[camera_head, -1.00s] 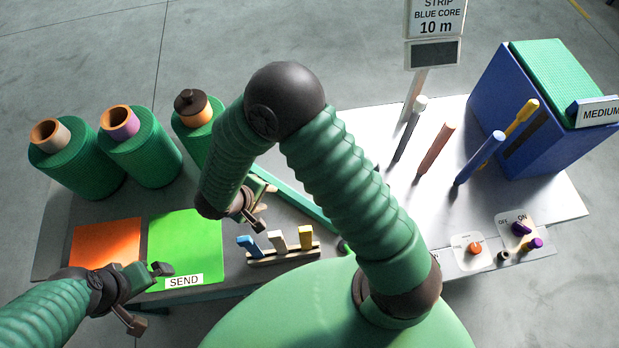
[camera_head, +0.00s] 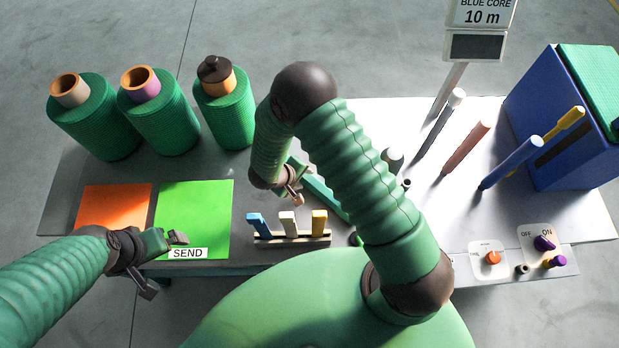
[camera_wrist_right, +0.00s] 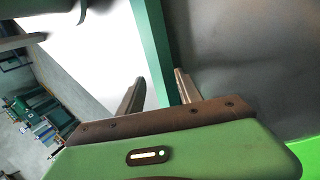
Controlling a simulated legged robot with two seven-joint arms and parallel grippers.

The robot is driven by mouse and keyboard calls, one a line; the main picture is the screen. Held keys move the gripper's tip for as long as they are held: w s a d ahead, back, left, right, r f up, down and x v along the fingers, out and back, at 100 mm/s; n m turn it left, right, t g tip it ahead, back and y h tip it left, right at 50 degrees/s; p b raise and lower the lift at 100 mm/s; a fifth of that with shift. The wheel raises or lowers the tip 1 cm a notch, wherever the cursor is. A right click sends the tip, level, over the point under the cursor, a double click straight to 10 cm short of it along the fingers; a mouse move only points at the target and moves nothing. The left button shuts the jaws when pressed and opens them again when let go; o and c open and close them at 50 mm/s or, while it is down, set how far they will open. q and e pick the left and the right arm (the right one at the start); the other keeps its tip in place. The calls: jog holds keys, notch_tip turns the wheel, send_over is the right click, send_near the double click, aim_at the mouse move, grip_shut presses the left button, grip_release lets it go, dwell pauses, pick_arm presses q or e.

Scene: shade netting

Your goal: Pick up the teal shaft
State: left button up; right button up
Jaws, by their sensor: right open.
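My right gripper (camera_head: 296,192) is open, close to the bar's left end. In the right wrist view the bar (camera_wrist_right: 152,45) runs down toward the gap between the two open fingers (camera_wrist_right: 158,92); contact cannot be told. My left gripper (camera_head: 165,262) is open and empty near the SEND label.
Grey (camera_head: 440,125), pink (camera_head: 466,146), blue (camera_head: 511,162) and yellow (camera_head: 565,122) rods stand tilted at the right by a blue bin (camera_head: 560,160). Green net rolls (camera_head: 160,115) stand at the left. A small rack (camera_head: 292,238) holds coloured levers in front. Knobs (camera_head: 543,243) sit front right.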

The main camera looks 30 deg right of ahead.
aim_at(305, 178)
jog(key=f, duration=0.2)
jog(key=shift+w+d+f, duration=0.2)
jog(key=shift+w+f, duration=0.25)
jog(key=shift+f, duration=0.1)
jog(key=shift+d, duration=0.35)
jog(key=shift+c, duration=0.9)
jog(key=shift+d, duration=0.2)
jog(key=c, duration=0.5)
jog(key=shift+c, duration=1.1)
pick_arm(q)
jog(key=shift+a+f, duration=0.35)
jog(key=shift+a, duration=0.3)
pick_arm(e)
jog(key=shift+a, duration=0.25)
grip_shut()
pick_arm(q)
jog(key=shift+d, duration=0.15)
pick_arm(e)
jog(key=shift+d, duration=0.1)
jog(key=shift+w, duration=0.1)
